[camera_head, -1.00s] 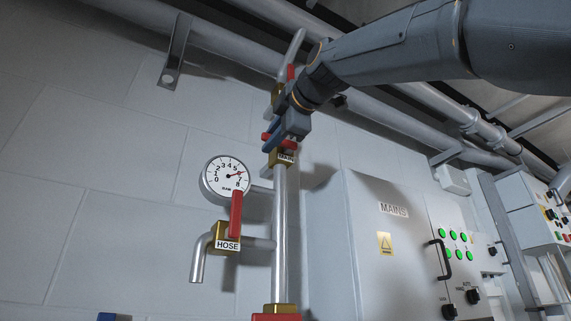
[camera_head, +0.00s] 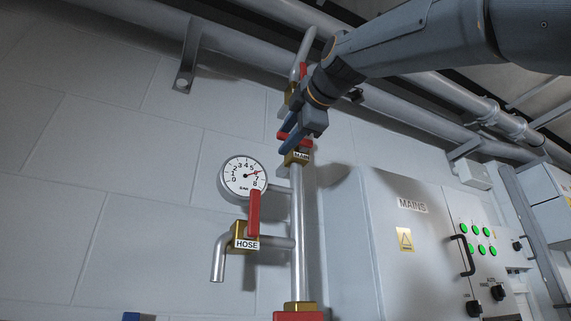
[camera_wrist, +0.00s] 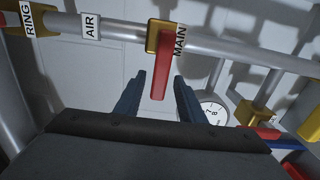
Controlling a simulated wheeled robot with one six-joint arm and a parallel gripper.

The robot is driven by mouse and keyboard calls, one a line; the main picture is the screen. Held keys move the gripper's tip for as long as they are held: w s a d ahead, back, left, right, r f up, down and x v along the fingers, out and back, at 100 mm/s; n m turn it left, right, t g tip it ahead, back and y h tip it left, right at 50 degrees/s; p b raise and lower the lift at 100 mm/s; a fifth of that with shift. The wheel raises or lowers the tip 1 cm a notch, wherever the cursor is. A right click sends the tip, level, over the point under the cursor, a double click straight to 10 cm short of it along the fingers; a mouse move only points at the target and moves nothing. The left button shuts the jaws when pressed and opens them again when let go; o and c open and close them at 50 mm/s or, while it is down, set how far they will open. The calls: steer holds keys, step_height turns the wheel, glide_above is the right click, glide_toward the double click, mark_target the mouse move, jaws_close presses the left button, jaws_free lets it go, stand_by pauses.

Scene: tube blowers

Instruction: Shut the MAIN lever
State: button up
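The MAIN valve (camera_head: 297,157) is brass, on the vertical pipe, with a red lever and a white label. In the wrist view the red MAIN lever (camera_wrist: 160,78) lies crosswise to its pipe. My gripper (camera_head: 288,136) is at this valve, its blue fingers partly covering the lever in the head view. In the wrist view my gripper (camera_wrist: 158,92) is open, with one finger on each side of the lever's free end. Gaps show between fingers and lever, and nothing is gripped.
The HOSE valve (camera_head: 246,234) with its red lever (camera_head: 254,212) and a round gauge (camera_head: 244,180) sit lower left. A MAINS cabinet (camera_head: 400,250) stands at right. AIR (camera_wrist: 91,27) and RING (camera_wrist: 27,17) labels lie along the same pipe in the wrist view.

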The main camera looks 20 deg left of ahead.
steer(key=b+v, duration=0.2)
steer(key=v, duration=0.5)
steer(key=shift+s, duration=0.1)
stand_by(0.4)
